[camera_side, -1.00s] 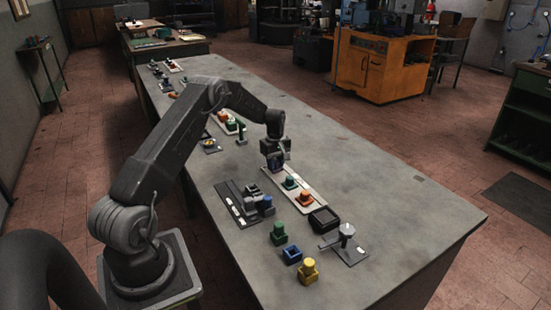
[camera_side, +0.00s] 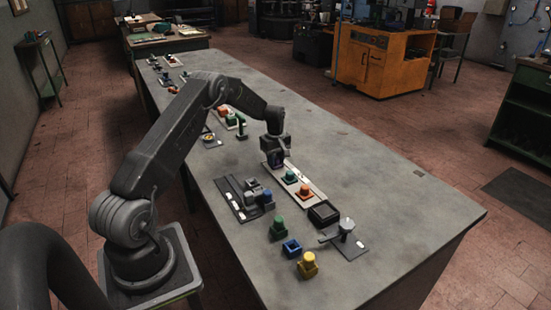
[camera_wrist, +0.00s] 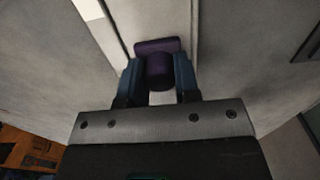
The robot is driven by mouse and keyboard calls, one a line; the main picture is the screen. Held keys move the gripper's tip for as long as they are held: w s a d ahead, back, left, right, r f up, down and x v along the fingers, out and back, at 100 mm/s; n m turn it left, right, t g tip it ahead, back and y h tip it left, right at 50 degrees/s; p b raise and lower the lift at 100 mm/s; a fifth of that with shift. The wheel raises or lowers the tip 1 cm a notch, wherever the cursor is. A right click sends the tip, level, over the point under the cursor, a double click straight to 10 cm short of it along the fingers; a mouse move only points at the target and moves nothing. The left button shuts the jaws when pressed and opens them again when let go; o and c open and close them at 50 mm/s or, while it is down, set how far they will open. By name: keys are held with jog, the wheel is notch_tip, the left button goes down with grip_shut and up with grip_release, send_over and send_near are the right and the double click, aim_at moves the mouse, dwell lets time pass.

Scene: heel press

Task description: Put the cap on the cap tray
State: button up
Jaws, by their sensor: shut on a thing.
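My gripper (camera_side: 276,161) is shut on a purple cap (camera_wrist: 160,70). In the wrist view the cap sits between the two blue fingers (camera_wrist: 157,80), its wider flange showing beyond them. The long pale cap tray (camera_side: 317,198) carries a green cap (camera_side: 290,177) and an orange cap (camera_side: 304,190). My gripper is at the far end of this tray, beyond the green cap. In the wrist view a pale strip of the tray (camera_wrist: 123,18) lies beneath the held cap. Whether the cap touches the tray cannot be told.
A dark plate with grey blocks (camera_side: 254,198) lies left of the tray. A black open box (camera_side: 323,213) is at its near end. Green (camera_side: 278,227), blue (camera_side: 291,248) and yellow (camera_side: 307,264) pieces and a grey fixture (camera_side: 346,235) stand nearer. The table's right side is clear.

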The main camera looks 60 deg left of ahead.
jog(key=shift+f, duration=0.1)
jog(key=o, duration=1)
jog(key=shift+c, duration=0.2)
notch_tip(320, 180, up, 13)
jog(key=s+d+r+m+t, duration=0.1)
jog(key=s+d+r+m, duration=0.25)
jog(key=d+r, duration=0.55)
jog(key=s+d+r+m+t, duration=0.1)
jog(key=s+d+r+m, duration=0.2)
jog(key=d+r+m, duration=0.55)
jog(key=s+d+f+m+t, duration=0.2)
jog(key=s+d+m, duration=0.4)
jog(key=s+d, duration=1.1)
jog(key=s+t, duration=0.1)
jog(key=s, duration=0.3)
jog(key=shift+t, duration=0.3)
